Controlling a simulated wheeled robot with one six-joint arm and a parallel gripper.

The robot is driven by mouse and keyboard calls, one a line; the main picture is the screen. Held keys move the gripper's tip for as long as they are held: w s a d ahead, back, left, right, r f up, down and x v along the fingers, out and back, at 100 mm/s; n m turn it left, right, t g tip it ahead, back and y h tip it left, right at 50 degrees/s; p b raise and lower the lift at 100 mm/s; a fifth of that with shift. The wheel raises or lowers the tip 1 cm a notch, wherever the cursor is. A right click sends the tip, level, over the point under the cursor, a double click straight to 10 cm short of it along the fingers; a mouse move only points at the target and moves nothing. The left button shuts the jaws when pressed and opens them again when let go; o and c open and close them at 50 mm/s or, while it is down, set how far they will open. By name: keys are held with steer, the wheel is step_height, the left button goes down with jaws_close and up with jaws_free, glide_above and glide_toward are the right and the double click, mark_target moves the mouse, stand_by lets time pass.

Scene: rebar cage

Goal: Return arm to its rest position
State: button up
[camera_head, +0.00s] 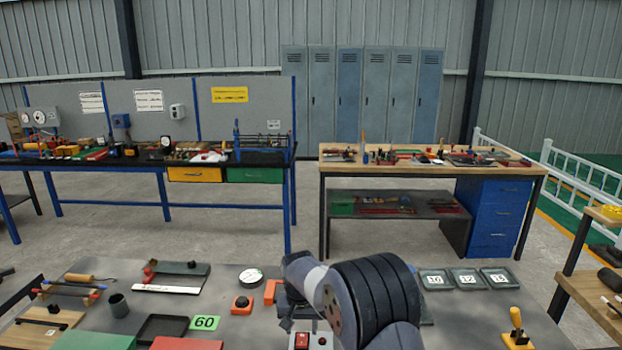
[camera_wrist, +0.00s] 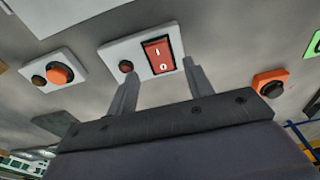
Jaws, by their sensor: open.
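My arm (camera_head: 365,295) reaches over the near grey table in the head view, and its dark rounded links hide part of the tabletop. My gripper (camera_wrist: 159,68) shows in the wrist view with its two grey fingers apart and nothing between them. Beyond the fingertips is a white switch box (camera_wrist: 112,52) with a red rocker switch (camera_wrist: 158,55) and a small dark red light. I cannot tell whether the fingertips touch the box. The switch box (camera_head: 302,341) also shows at the bottom of the head view, just left of the arm.
An orange button box (camera_head: 242,305), a green "60" card (camera_head: 205,323) and a black tray (camera_head: 163,327) lie left of my arm. Numbered trays (camera_head: 467,279) and a yellow-handled tool (camera_head: 516,330) lie to its right. Open floor separates this table from the back workbenches (camera_head: 430,156).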

mark_target(302, 340)
steer(key=f, duration=0.3)
steer(key=shift+w+f+p, duration=0.2)
steer(key=shift+f+p, duration=0.05)
steer(key=shift+p, duration=0.1)
steer(key=shift+f+b, duration=0.3)
steer(key=shift+b, duration=0.35)
steer(key=shift+s+r+t+b, duration=0.1)
steer(key=shift+s+t+b, duration=0.05)
steer(key=shift+t+b, duration=0.5)
steer(key=shift+r+p, duration=0.2)
steer(key=shift+p, duration=0.25)
